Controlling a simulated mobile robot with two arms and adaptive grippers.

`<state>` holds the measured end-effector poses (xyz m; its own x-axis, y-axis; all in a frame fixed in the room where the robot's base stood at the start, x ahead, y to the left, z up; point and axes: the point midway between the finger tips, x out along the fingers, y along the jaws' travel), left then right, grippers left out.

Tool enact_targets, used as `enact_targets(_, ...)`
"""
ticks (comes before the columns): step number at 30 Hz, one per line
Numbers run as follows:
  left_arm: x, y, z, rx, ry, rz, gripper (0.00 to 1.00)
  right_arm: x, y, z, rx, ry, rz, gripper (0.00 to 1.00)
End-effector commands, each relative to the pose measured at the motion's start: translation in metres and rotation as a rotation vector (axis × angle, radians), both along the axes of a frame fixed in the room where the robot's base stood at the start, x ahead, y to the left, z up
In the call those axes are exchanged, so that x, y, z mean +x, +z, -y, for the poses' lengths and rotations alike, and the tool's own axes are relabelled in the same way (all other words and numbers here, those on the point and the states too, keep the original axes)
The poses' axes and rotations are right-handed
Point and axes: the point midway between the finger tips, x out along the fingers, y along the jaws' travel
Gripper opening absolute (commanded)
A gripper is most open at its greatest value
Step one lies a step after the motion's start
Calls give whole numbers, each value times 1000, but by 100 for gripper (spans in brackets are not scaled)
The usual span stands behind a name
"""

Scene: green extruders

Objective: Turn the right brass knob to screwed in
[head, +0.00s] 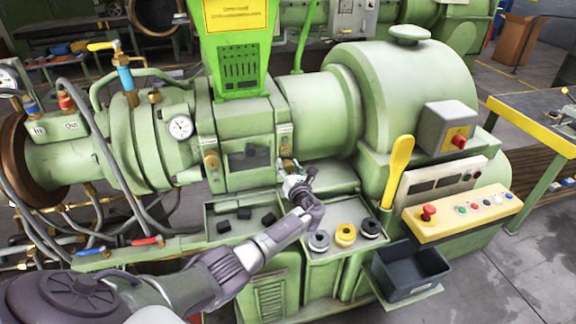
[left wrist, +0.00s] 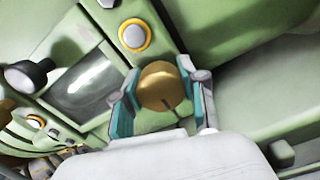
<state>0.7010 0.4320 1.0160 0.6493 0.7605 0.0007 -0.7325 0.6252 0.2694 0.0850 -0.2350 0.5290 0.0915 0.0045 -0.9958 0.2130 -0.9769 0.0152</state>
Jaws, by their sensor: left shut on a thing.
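The right brass knob (left wrist: 160,84) shows large in the left wrist view, a round brass head with a dark slot at its lower edge. My left gripper (left wrist: 164,98) has its teal finger pads on both sides of it and is shut on it. In the head view my left gripper (head: 289,167) reaches the green extruder's front (head: 245,122) just right of the dark window (head: 251,157), and it hides most of the knob. Another brass knob (head: 211,161) sits left of that window. My right gripper is not in view.
A shelf carries grey, yellow and black rings (head: 345,234). A dark bin (head: 411,270), a yellow lever (head: 398,165) and a button panel (head: 458,213) stand to the right.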

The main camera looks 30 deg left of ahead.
Motion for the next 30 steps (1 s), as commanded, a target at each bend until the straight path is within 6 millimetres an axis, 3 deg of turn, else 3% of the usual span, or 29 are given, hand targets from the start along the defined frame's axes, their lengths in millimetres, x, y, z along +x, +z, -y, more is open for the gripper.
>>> enact_targets(11, -1, -2, 0, 2, 1, -7, 7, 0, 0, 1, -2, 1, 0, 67)
enact_targets(12, -1, -2, 0, 2, 1, -7, 48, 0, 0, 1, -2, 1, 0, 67)
enact_targets(16, -1, -2, 0, 2, 1, -6, 67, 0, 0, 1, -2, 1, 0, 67)
enact_targets(25, -1, -1, 1, 2, 0, -4, 67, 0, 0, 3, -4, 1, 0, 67)
enact_targets(30, -10, -2, 12, 1, -3, -3, 67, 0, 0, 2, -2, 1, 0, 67)
